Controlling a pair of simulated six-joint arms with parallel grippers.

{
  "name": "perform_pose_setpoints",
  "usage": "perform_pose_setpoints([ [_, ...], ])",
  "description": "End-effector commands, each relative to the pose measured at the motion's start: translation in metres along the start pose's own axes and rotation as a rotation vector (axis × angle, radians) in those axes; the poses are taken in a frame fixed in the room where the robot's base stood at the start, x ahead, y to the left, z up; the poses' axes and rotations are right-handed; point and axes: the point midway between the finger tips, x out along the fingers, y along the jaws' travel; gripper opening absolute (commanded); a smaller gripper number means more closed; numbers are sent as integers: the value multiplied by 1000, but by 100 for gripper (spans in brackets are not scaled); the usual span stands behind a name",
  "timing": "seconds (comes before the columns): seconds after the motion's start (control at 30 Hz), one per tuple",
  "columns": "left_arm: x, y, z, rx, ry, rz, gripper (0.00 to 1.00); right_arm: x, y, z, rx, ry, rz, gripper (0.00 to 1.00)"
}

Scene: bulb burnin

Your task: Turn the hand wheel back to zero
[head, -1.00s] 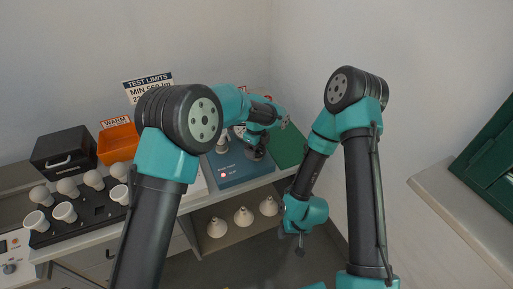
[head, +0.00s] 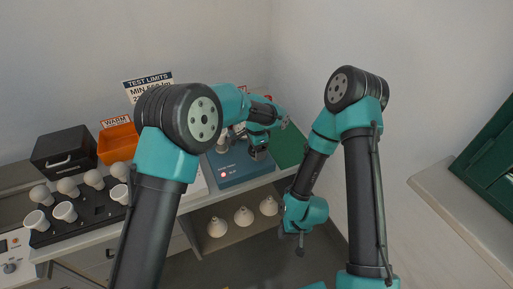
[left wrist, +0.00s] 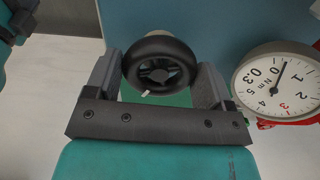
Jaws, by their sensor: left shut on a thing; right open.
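The black hand wheel (left wrist: 158,62) sits between the two fingers of my left gripper (left wrist: 158,78) in the left wrist view. The fingers are shut on its rim from both sides. A small pale pointer shows at the wheel's lower edge. In the head view the left gripper (head: 258,153) is over the blue test box (head: 232,170), and the wheel is hard to make out there. A round white dial (left wrist: 277,85) marked Nm stands right of the wheel; its needle points between 0 and 1. My right gripper (head: 300,250) hangs open and empty in front of the bench.
A black tray (head: 92,222) with several white bulbs stands at left, near an orange bin (head: 117,145) and a black box (head: 64,151). A green mat (head: 289,146) lies right of the test box. Three lamp cones (head: 243,216) sit on the shelf below.

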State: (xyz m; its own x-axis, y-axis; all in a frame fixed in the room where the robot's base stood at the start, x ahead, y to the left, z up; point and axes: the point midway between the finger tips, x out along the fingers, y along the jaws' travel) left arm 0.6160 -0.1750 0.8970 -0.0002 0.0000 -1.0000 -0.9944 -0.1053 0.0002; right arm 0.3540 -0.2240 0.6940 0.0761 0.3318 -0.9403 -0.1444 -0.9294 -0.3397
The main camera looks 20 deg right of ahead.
Motion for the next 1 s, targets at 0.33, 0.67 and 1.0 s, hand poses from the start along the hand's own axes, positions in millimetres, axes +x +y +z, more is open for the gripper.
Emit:
perform_pose_setpoints([
  [0.33, -1, 1, 0, -328, 0, -1, 52, 0, 0, 0, 0, 0, 0, 43],
  [0.67, -1, 1, 0, -641, 0, -1, 52, 0, 0, 0, 0, 0, 0, 43],
  [1.0, -1, 2, -1, -964, 0, -1, 52, 0, 0, 0, 0, 0, 0, 43],
])
